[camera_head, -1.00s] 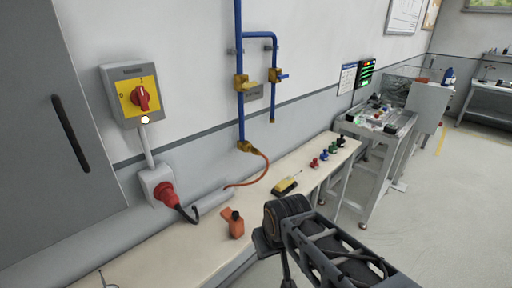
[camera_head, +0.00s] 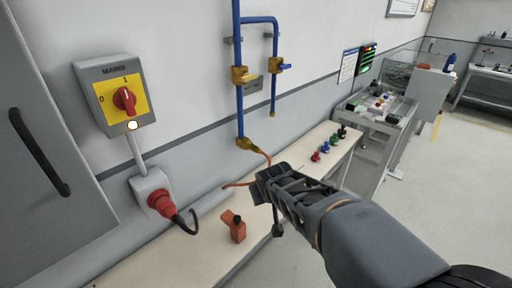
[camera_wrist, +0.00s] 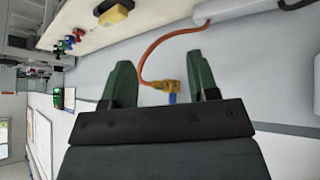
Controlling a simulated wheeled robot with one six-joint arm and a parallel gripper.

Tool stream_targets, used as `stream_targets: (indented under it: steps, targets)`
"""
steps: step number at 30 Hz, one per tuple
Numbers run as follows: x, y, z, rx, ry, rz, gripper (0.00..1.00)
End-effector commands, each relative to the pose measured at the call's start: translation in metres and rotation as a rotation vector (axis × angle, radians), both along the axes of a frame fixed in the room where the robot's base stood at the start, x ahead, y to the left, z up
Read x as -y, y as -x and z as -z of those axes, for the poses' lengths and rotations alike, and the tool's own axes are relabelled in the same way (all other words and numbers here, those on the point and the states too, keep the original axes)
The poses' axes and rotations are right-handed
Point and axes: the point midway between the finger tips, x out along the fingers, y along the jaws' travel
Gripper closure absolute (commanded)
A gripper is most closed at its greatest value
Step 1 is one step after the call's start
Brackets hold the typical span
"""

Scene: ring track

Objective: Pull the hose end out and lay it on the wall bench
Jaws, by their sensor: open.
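The orange hose (camera_wrist: 150,52) curves between the yellow fitting (camera_wrist: 168,86) and a grey cylindrical piece (camera_wrist: 225,9) in the wrist view. In the head view the hose (camera_head: 262,155) leaves the yellow fitting (camera_head: 245,143) at the foot of the blue pipe, then passes partly behind my gripper. The wall bench (camera_head: 185,250) is a long pale top along the wall. My gripper (camera_wrist: 163,76) is open; its green fingers appear either side of the fitting and hose, with nothing held. In the head view the fingertips are hard to make out.
An orange object (camera_head: 235,228) stands on the bench. A red plug (camera_head: 160,203) with a black cable sits in the wall socket, below the red-knobbed switch (camera_head: 124,100). Several coloured small items (camera_head: 325,147) stand at the far bench end. Open floor lies right.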

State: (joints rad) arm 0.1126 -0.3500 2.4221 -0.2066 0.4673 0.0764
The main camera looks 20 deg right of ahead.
Motion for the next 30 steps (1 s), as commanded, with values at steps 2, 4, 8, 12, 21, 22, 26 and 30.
stream_targets:
  steps: [2, 4, 8, 12, 21, 22, 26, 30]
  targets:
    - [0.029, -0.043, -0.012, 0.119, 0.057, -0.003, 0.46]
    - [0.05, -0.078, -0.017, 0.242, 0.092, -0.039, 0.46]
    - [0.077, -0.128, -0.02, 0.449, 0.1, -0.147, 0.46]
    - [0.091, -0.155, -0.013, 0.631, 0.026, -0.283, 0.46]
    - [0.097, -0.152, 0.005, 0.873, -0.211, -0.48, 0.46]
    - [0.097, -0.15, 0.005, 0.887, -0.23, -0.49, 0.46]
    - [0.097, -0.145, 0.008, 0.926, -0.28, -0.52, 0.46]
    - [0.097, -0.143, 0.009, 0.941, -0.299, -0.531, 0.46]
